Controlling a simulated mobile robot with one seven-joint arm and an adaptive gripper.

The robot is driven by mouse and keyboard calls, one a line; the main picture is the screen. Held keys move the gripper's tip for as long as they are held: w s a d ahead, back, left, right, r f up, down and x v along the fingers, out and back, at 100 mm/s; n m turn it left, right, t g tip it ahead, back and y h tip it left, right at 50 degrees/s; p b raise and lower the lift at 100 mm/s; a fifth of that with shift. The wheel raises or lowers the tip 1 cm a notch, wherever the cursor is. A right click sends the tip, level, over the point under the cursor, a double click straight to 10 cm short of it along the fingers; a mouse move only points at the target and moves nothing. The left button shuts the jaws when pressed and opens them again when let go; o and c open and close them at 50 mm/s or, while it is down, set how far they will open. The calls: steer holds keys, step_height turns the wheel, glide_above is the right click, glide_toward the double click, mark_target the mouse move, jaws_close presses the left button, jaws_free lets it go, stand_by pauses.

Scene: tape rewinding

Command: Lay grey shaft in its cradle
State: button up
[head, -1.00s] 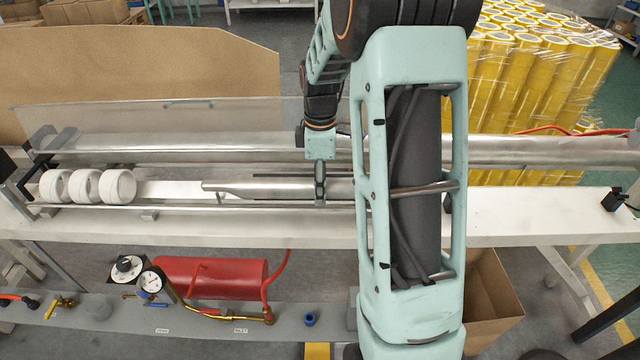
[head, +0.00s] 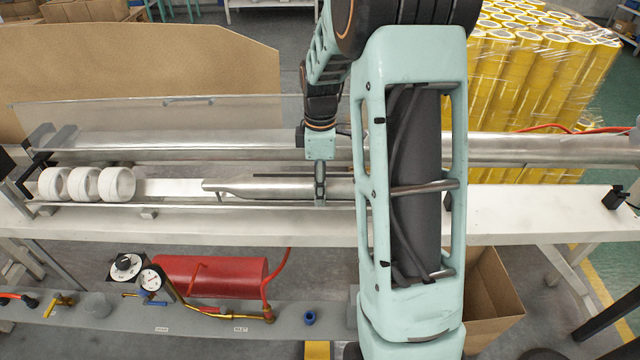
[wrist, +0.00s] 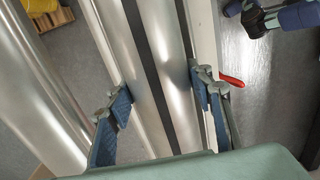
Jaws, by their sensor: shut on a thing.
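The grey shaft (head: 270,188) is a long metal bar with a narrowed left end, lying level along the white bench. My gripper (head: 320,188) is shut around it from above, near its middle as seen in the head view. In the wrist view the shaft (wrist: 165,50) runs between the two blue-padded fingers of my gripper (wrist: 163,92), with a dark lengthwise stripe along it. A thin front rail (head: 250,207) runs just below the shaft in the picture. My arm hides the shaft's right part. I cannot tell whether the shaft rests on its cradle.
Several white rolls (head: 88,185) sit left of the shaft's end. A large metal roller (head: 230,143) runs behind it. A red tank (head: 210,277) and gauge (head: 151,279) stand below, in front of the bench.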

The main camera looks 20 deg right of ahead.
steer(key=shift+d, duration=0.1)
steer(key=o, duration=1.6)
steer(key=shift+o, duration=0.8)
steer(key=shift+s+f, duration=0.1)
steer(key=shift+r, duration=0.45)
step_height(320, 180, up, 11)
steer(key=shift+r, duration=0.2)
